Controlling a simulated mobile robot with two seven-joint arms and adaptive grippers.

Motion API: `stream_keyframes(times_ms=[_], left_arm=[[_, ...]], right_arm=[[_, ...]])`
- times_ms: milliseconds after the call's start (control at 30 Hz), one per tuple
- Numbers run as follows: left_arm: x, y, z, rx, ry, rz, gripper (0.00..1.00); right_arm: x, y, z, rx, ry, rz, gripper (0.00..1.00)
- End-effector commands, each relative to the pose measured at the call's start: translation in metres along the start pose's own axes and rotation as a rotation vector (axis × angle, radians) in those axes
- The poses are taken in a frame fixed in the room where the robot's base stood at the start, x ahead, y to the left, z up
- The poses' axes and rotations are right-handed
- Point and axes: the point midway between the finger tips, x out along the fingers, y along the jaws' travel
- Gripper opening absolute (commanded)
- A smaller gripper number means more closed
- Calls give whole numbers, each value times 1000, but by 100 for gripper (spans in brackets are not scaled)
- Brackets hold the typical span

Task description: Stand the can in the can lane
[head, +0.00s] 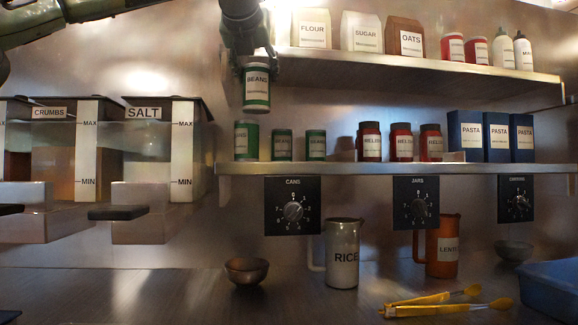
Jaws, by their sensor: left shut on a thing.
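My left gripper (252,58) comes down from the top and is shut on a green can (256,88) labelled BEANS. The can is about upright, in the air above the left end of the lower shelf (400,168). In the picture it hangs just above the leftmost standing can (246,141), with a small gap between them. Two smaller green cans (282,145) (316,145) stand to its right. These three cans stand above a dial panel marked CANS (293,205), in the shelf's can lane. My right gripper is not in view.
Red jars (401,143) and blue PASTA boxes (497,136) stand further right on the lower shelf. The upper shelf (430,66) holds bags and bottles, close right of my gripper. SALT and CRUMBS dispensers (150,150) (53,150) stand left. Pitchers and yellow tongs (445,304) are on the counter.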

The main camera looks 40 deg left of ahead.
Motion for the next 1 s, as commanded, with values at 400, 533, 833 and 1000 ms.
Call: stream_keyframes(times_ms=[400,533,833,1000], left_arm=[[61,-35,-17,3,3,3,5],[88,-48,-26,2,2,3,5],[114,-62,-40,0,0,2,5],[121,-61,-64,0,1,1,5]], right_arm=[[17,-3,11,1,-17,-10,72],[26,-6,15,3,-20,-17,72],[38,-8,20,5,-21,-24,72],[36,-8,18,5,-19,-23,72]])
